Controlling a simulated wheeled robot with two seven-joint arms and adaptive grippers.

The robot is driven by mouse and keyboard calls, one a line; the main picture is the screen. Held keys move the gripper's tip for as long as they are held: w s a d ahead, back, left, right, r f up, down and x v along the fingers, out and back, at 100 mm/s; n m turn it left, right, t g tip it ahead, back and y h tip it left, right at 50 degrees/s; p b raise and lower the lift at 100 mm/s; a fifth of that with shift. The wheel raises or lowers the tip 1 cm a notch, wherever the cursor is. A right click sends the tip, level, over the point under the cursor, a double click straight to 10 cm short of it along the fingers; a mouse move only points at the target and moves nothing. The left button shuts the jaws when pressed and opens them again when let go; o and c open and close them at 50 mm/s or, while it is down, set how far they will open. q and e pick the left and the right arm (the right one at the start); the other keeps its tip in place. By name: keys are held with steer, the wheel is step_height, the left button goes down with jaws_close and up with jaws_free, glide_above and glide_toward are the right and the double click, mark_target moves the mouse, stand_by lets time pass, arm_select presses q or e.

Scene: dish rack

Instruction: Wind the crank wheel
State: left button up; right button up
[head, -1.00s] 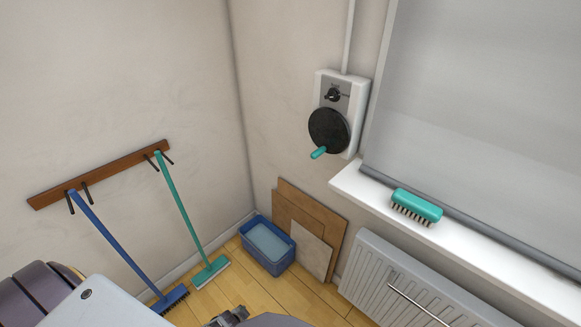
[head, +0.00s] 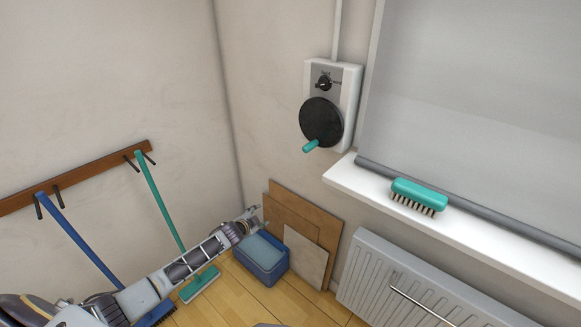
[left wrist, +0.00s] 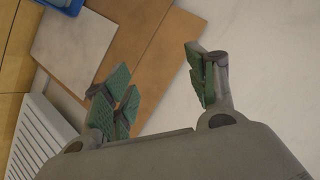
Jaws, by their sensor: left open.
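The crank wheel (head: 321,121) is a black disc with a teal handle (head: 311,146) at its lower left. It is mounted on a white wall box (head: 347,112) beside the window blind. My left gripper (head: 256,217) is open and empty, well below and left of the wheel, in front of the wall near the blue tub. In the left wrist view my left gripper (left wrist: 155,88) shows its green-padded fingers spread apart, with boards and bare wall beyond them. The wheel is not in the left wrist view. My right gripper is not in view.
A white sill (head: 450,222) with a teal brush (head: 418,196) juts out right of the wheel, above a radiator (head: 400,285). Boards (head: 329,230) lean on the wall behind a blue tub (head: 270,274). A blue broom (head: 75,237) and a green one (head: 158,200) hang at left.

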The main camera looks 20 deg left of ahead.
arm_select(q)
steer(key=w+d+r+m+t+h+b, duration=0.1)
steer(key=w+d+r+m+t+b, duration=0.15)
steer(key=r, duration=0.75)
steer(key=w+d+r+m+t+h+b, duration=0.1)
steer(key=w+d+r+m+b, duration=0.25)
steer(key=r, duration=0.75)
steer(key=s+d+r+m+t+h+b, duration=0.1)
steer(key=s+d+r+m+h+b, duration=0.1)
steer(key=r, duration=0.5)
steer(key=s+d+r+m+h+b, duration=0.2)
steer(key=s+d+r+m+b, duration=0.1)
steer(key=s+d+r, duration=0.3)
steer(key=shift+s+d+r+m+t, duration=0.4)
steer(key=shift+d+r, duration=0.25)
steer(key=shift+d, duration=0.3)
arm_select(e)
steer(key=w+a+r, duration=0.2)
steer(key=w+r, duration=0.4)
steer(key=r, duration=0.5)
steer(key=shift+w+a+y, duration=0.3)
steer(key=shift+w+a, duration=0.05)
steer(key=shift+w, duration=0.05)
arm_select(q)
steer(key=shift+w, duration=0.25)
